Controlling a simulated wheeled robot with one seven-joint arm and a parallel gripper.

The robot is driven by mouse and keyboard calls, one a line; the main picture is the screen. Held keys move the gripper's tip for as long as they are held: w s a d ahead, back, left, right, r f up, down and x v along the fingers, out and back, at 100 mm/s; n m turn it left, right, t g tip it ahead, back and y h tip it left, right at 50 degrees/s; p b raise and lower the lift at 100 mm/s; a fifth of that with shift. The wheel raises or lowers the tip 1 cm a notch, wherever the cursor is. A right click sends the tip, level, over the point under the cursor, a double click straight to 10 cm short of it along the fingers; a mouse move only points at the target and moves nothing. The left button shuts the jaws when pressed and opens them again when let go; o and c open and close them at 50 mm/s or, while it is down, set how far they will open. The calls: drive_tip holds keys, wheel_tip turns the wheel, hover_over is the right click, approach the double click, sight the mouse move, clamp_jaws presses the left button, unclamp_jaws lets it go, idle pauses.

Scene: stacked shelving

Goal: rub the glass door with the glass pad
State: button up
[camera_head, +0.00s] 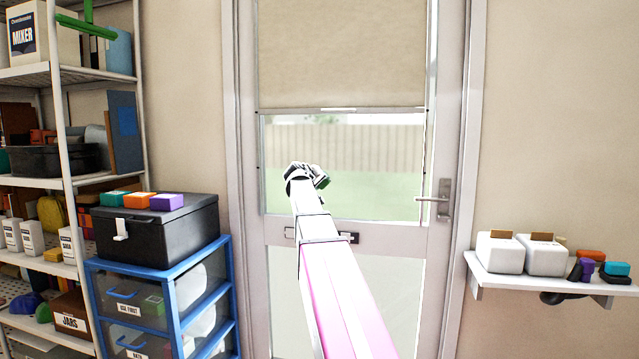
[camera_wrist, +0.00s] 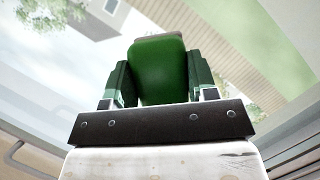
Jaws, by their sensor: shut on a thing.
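The glass door (camera_head: 385,170) stands straight ahead in the head view, with a beige blind over its upper pane and a clear view of a fence and grass below. My gripper (camera_head: 310,176) is raised in front of the lower left part of this clear glass. In the wrist view my gripper is shut on a green pad (camera_wrist: 160,70), with a dark finger on each side of it. The pad's far end has a thin greyish edge towards the glass. In the head view my arm's end mostly hides the pad. I cannot tell whether it touches the glass.
A door handle (camera_head: 436,199) sticks out at the right. A wall shelf (camera_head: 515,284) at the right holds white containers and small coloured blocks. At the left are a black box (camera_head: 160,232) with coloured blocks on top, blue-framed drawers (camera_head: 178,272) and a loaded white rack (camera_head: 62,100).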

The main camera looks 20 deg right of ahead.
drive_tip(key=shift+w+d, duration=0.3)
drive_tip(key=shift+w, duration=0.15)
drive_tip(key=shift+s+d, duration=0.1)
drive_tip(key=shift+s+d, duration=0.55)
drive_tip(key=shift+d, duration=0.2)
drive_tip(key=shift+s+d, duration=0.5)
drive_tip(key=shift+d, duration=0.35)
drive_tip(key=shift+w, duration=0.15)
drive_tip(key=shift+w+a+r, duration=0.1)
drive_tip(key=shift+w+a, duration=1.2)
drive_tip(key=shift+a, duration=0.3)
drive_tip(key=shift+c, duration=0.3)
drive_tip(key=shift+c, duration=0.7)
drive_tip(key=shift+s+a, duration=0.55)
drive_tip(key=shift+s, duration=0.35)
drive_tip(key=shift+s+a, duration=0.55)
drive_tip(key=shift+s, duration=0.3)
drive_tip(key=shift+s+a, duration=0.55)
drive_tip(key=shift+s, duration=0.35)
